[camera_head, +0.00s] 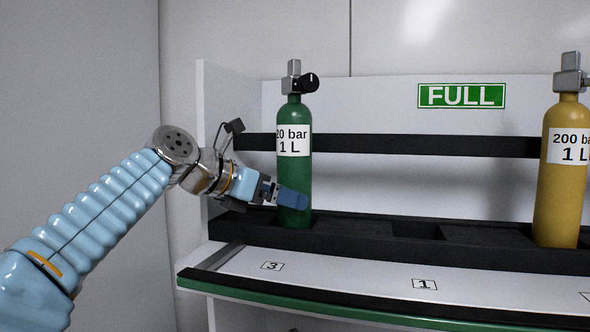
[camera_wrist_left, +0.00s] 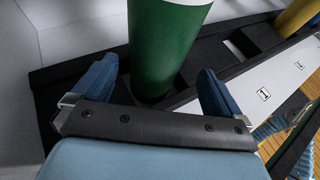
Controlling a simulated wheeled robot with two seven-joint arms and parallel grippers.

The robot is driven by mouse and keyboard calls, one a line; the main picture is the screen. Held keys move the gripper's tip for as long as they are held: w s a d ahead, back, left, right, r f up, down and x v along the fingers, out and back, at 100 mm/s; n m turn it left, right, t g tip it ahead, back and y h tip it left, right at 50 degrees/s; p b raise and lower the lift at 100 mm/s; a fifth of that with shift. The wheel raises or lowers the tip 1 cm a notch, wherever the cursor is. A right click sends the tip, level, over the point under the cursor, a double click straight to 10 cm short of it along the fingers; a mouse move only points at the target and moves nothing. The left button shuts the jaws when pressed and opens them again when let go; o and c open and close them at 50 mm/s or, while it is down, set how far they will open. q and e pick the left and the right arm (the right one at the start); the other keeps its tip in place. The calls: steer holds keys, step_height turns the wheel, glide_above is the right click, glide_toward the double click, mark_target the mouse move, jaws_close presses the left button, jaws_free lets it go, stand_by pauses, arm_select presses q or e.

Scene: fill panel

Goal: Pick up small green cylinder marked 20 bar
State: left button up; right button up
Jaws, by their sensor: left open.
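The green cylinder (camera_head: 294,170) stands upright in the black rack, with a white label reading 20 bar 1 L and a black knob on its valve. Its lower body also shows in the left wrist view (camera_wrist_left: 163,50). My left gripper (camera_head: 283,196) is at the cylinder's lower part. In the left wrist view its two blue fingers (camera_wrist_left: 158,90) are open, one on each side of the cylinder, with gaps between fingers and cylinder. In the head view one finger overlaps the cylinder's lower front.
A yellow cylinder (camera_head: 560,180) marked 200 bar stands in the same black rack (camera_head: 390,240) at the right. Between them the rack slots are empty. A green FULL sign (camera_head: 461,95) is on the back panel. A white shelf (camera_head: 345,275) with numbered labels lies in front.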

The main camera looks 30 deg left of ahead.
arm_select(q)
steer(key=x, duration=0.5)
steer(key=shift+w+a, duration=0.2)
steer(key=shift+w, duration=0.05)
steer(key=shift+c, duration=0.3)
jaws_close()
steer(key=shift+r, duration=0.15)
